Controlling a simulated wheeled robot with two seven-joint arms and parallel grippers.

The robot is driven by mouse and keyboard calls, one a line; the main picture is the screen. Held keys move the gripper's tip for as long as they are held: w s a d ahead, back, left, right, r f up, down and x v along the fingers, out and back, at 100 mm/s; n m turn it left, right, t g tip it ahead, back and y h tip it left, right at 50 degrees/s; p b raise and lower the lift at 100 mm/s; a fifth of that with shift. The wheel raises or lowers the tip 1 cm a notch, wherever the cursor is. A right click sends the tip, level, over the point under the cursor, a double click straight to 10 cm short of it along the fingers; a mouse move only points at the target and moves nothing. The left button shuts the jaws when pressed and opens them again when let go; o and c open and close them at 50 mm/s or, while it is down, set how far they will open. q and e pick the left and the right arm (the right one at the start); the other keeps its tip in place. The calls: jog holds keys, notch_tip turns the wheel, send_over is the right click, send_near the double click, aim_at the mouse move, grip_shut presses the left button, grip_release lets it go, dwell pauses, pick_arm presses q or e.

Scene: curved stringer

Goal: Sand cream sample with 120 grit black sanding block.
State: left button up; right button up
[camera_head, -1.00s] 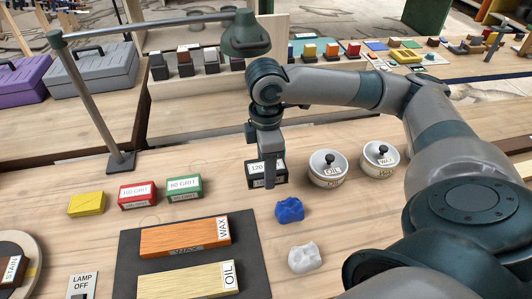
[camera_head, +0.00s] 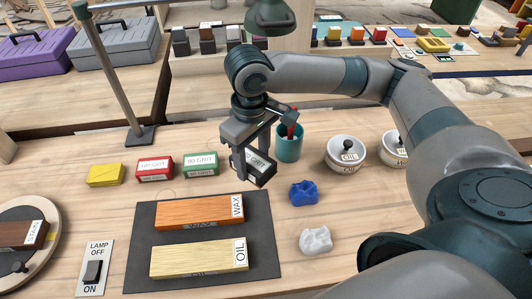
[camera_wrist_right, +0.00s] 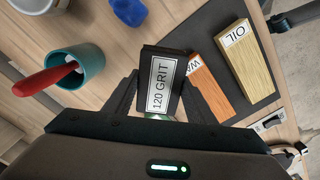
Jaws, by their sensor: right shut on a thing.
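My right gripper (camera_head: 255,165) is shut on the black sanding block (camera_head: 262,168) and holds it tilted in the air, beyond the right end of the orange WAX sample. In the right wrist view the block (camera_wrist_right: 161,85) sits between the fingers, its label reading 120 GRIT. The cream sample (camera_head: 195,260), labelled OIL, lies flat on the dark mat (camera_head: 140,275), in front of the orange WAX sample (camera_head: 190,213). It also shows in the right wrist view (camera_wrist_right: 248,65). My left gripper is not in view.
Red (camera_head: 155,169) and green (camera_head: 201,164) grit blocks and a yellow block (camera_head: 106,174) stand behind the mat. Blue (camera_head: 303,193) and white (camera_head: 316,241) cloths lie right of it. A teal cup (camera_head: 289,148) holds a red-handled tool. The OIL pot (camera_head: 344,156) is nearby.

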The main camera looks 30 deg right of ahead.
jog(key=shift+a+r+m, duration=0.2)
jog(key=shift+a+m, duration=1.2)
jog(key=shift+m, duration=0.3)
